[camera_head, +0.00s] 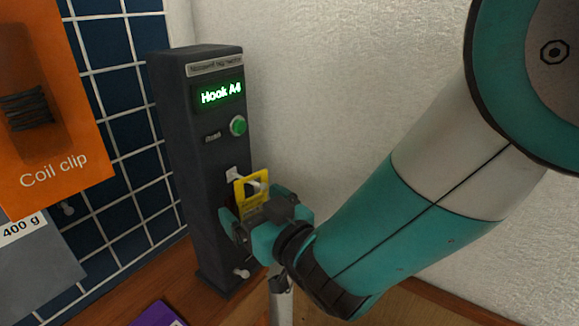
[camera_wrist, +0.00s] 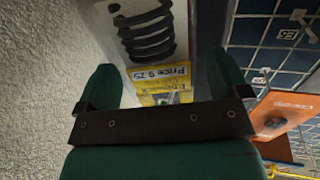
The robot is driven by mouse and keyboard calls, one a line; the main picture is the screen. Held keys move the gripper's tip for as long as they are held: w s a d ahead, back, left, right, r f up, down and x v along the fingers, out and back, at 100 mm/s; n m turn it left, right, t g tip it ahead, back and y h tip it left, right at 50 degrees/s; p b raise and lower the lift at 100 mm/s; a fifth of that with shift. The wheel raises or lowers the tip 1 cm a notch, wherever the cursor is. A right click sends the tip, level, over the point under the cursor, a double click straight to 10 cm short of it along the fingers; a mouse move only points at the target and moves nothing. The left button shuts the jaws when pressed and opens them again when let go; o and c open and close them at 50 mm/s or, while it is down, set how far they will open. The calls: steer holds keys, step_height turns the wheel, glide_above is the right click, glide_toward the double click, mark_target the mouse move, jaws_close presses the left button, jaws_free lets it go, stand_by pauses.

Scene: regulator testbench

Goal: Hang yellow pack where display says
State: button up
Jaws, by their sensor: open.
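A yellow pack (camera_head: 252,189) with a cut-out at its top is at the front of a dark upright device (camera_head: 212,152), beside a small white fitting (camera_head: 236,174). The device's lit display (camera_head: 221,93) reads "Hook A4". My gripper (camera_head: 264,218) is open around the lower part of the pack, hiding much of it. In the wrist view, the yellow pack (camera_wrist: 163,84) shows an upside-down price label between my two fingers. I cannot tell whether the fingers touch it or whether it hangs on the fitting.
A blue tiled board (camera_head: 113,95) with white lines stands at the left, bearing pegs and an orange "Coil clip" pack (camera_head: 75,130). A grey "400 g" pack (camera_head: 40,265) hangs below. A purple item (camera_head: 156,314) lies on the wooden surface. A pale wall (camera_head: 330,80) stands behind.

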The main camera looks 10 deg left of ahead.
steer(key=shift+w+a, duration=0.15)
steer(key=c, duration=1.1)
steer(key=shift+r+p, duration=0.4)
steer(key=shift+p, duration=0.35)
steer(key=shift+r+p, duration=0.35)
steer(key=shift+r, duration=0.15)
